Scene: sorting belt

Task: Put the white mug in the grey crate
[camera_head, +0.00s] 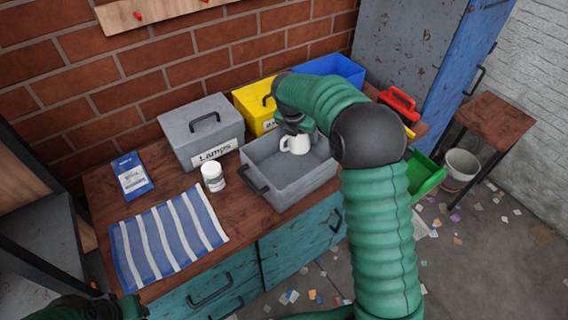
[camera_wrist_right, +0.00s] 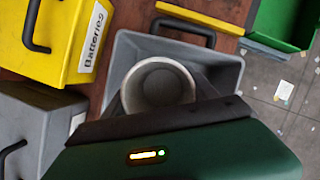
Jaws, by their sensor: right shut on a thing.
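The white mug (camera_head: 296,144) is in my right gripper (camera_head: 292,127), over the open grey crate (camera_head: 290,190) on the workbench. In the right wrist view the mug (camera_wrist_right: 158,88) shows from above, its round rim and dark inside facing the camera, with the crate's wall (camera_wrist_right: 222,68) around it. My right gripper is shut on the mug; its fingertips are largely hidden. I cannot tell whether the mug touches the crate floor.
A lidded grey Lamps box (camera_head: 203,133), a yellow Batteries box (camera_wrist_right: 48,42) and a blue bin (camera_head: 330,66) stand behind or beside the crate. A white jar (camera_head: 213,177), a striped cloth (camera_head: 166,238) and a blue packet (camera_head: 132,176) lie left. A green bin (camera_head: 428,176) is right.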

